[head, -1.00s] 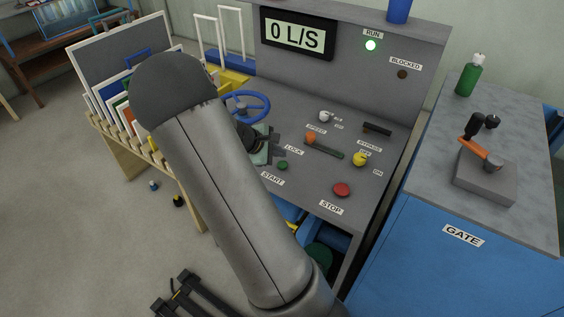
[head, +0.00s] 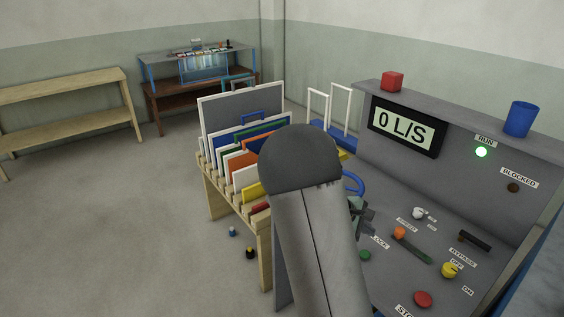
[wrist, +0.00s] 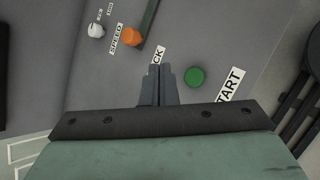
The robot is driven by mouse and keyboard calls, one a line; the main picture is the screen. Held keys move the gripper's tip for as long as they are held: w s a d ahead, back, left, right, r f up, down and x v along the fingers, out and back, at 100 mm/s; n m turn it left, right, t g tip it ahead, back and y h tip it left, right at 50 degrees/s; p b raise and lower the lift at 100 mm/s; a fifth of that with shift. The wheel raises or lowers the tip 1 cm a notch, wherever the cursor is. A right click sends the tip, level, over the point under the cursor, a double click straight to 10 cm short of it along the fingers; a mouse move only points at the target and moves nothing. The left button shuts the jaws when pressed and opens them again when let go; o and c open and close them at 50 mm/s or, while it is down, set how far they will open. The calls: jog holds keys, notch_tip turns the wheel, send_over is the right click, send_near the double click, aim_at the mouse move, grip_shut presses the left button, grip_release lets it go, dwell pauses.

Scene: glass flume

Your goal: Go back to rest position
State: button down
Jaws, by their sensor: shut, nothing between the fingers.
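My gripper (wrist: 158,85) is shut and empty in the wrist view. Its fingertips are over the grey control panel (wrist: 110,75), covering part of the LOCK label, beside the green START button (wrist: 194,77). Whether the fingers touch the panel cannot be told. In the head view my arm hides most of the gripper, and only a dark part of it shows at the arm's right side, above the panel (head: 395,270). The display reads 0 L/S (head: 404,130) and the RUN lamp (head: 481,152) is lit green.
Close around are a blue valve wheel (head: 353,183), a red stop button (head: 423,299) and a yellow bypass knob (head: 449,270). A wooden rack (head: 264,245) of coloured panels stands left of my arm. Open floor (head: 110,220) lies farther left. A wooden shelf (head: 65,95) stands at the back.

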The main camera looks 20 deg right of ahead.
jog(key=s+a+r+m+t+y, duration=0.1)
jog(key=s+a+r+m+y, duration=0.3)
jog(key=s+a, duration=0.6)
jog(key=s+a+r+m+t+y, duration=0.1)
jog(key=s+a+r+m+y, duration=0.3)
jog(key=s+a, duration=0.7)
jog(key=a+r+y, duration=0.1)
jog(key=a, duration=0.5)
jog(key=shift+a+r, duration=0.2)
jog(key=shift+r, duration=0.1)
